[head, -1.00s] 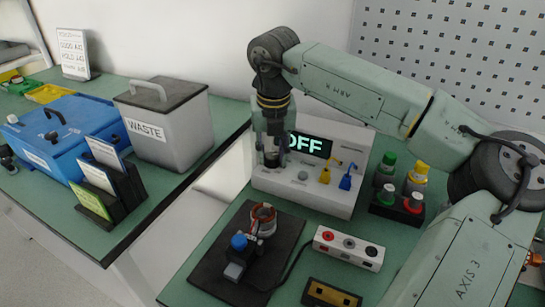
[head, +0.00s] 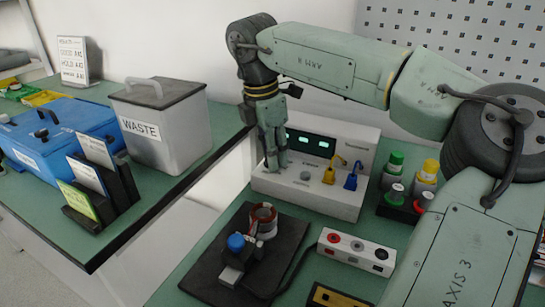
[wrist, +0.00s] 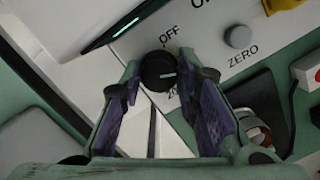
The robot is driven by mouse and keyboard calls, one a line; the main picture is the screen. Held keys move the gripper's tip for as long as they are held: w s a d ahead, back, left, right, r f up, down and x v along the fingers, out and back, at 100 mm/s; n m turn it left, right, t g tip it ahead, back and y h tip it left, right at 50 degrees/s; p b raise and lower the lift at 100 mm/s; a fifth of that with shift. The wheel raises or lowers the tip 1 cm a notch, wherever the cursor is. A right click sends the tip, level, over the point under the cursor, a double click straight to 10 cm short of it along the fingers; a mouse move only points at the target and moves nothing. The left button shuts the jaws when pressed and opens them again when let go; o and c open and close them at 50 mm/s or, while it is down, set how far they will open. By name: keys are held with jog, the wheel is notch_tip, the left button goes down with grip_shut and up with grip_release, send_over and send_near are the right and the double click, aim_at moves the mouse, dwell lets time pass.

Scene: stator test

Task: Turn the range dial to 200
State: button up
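The white meter box (head: 325,192) stands on the green bench, and its dark display (head: 311,144) shows a short row of bright, dash-like marks. The black range dial (wrist: 158,72) is between my fingertips in the wrist view. Its white mark points to the right of that view, between the OFF label (wrist: 169,33) and a partly hidden label that starts with 20 (wrist: 174,95). My gripper (wrist: 160,66) looks shut on the dial, one finger on each side. In the head view my gripper (head: 275,165) reaches down at the box's left front and hides the dial.
The grey ZERO knob (wrist: 238,37) is right of the dial. Yellow (head: 330,172) and blue (head: 351,180) plugs sit in the box's right side. A black mat with a copper-wound stator (head: 263,221) lies in front. A waste bin (head: 160,125) stands left, across a gap.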

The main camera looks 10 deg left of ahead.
jog(key=o, duration=0.4)
jog(key=shift+d, duration=0.2)
jog(key=shift+c, duration=0.2)
notch_tip(320, 180, up, 6)
jog(key=p, duration=0.5)
jog(key=shift+a+r, duration=0.1)
jog(key=shift+a, duration=0.05)
